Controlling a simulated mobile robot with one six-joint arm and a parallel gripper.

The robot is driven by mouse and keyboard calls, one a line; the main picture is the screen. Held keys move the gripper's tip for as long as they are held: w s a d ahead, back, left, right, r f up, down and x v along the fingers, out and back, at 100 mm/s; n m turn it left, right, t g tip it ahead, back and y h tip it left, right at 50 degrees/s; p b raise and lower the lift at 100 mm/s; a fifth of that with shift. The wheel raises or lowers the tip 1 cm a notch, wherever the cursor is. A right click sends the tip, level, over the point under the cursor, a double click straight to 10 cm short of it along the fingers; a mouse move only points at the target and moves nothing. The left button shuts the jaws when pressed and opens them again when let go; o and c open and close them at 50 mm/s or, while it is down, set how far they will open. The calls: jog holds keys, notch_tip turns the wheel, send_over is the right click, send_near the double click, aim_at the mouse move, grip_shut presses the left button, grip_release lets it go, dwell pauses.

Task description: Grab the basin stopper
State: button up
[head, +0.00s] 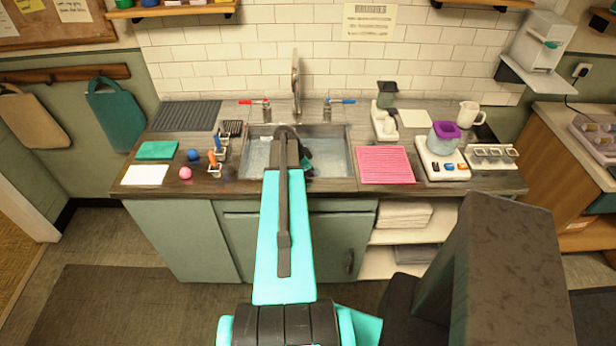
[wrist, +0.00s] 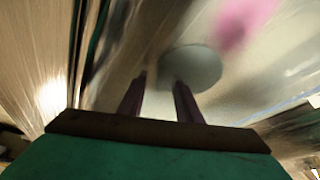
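The sink basin (head: 337,150) is set in the counter, holding what looks like water. My arm reaches over its front edge, and my gripper (wrist: 159,78) points down into the basin. In the wrist view its two dark fingers are apart with nothing visible between them. A round grey-green disc (wrist: 196,68), which looks like the basin stopper, lies just beyond and to the right of the fingertips. I cannot tell whether the right fingertip touches it. In the head view my arm hides the middle of the basin, and I cannot make out the stopper there.
A faucet (head: 296,85) with red and blue handles stands behind the basin. A pink mat (head: 385,165) lies to its right; small balls and clips sit to its left. A blurred pink patch (wrist: 245,22) shows in the wrist view. The basin walls are close around my gripper.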

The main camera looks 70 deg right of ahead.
grip_shut()
jog(key=shift+r, duration=0.2)
dwell(0.3)
notch_tip(320, 180, up, 10)
jog(key=b, duration=0.3)
jog(key=shift+f, duration=0.2)
dwell(0.3)
dwell(0.5)
